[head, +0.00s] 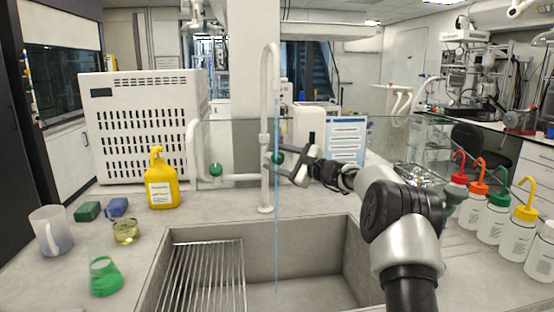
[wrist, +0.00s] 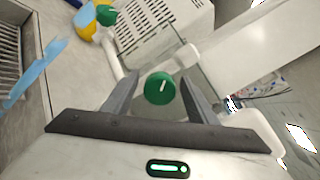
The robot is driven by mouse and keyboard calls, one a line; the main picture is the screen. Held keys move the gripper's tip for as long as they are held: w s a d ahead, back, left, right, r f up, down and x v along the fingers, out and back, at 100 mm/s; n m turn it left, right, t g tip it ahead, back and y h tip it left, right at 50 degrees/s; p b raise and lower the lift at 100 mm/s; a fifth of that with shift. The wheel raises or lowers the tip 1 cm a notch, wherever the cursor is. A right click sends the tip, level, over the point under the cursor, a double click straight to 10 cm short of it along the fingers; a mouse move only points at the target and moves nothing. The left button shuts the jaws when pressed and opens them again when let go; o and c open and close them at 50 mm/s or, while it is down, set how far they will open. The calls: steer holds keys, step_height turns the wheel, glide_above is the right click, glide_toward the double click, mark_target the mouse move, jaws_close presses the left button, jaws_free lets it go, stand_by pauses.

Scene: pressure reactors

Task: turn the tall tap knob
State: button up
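The tall tap (head: 264,110) is a white upright pipe behind the sink, with a hooked top. In the wrist view the green knob (wrist: 160,88) is round with a white mark and lies between my fingers. A thin blue stream (head: 277,230) runs from the spout down into the sink.
The sink (head: 300,250) has a wire rack (head: 205,275). A yellow bottle (head: 161,185), a beaker (head: 50,232) and a green flask (head: 104,278) stand left; several wash bottles (head: 490,218) stand right.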

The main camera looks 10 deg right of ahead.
steer(key=v, duration=1.2)
steer(key=shift+p, duration=0.35)
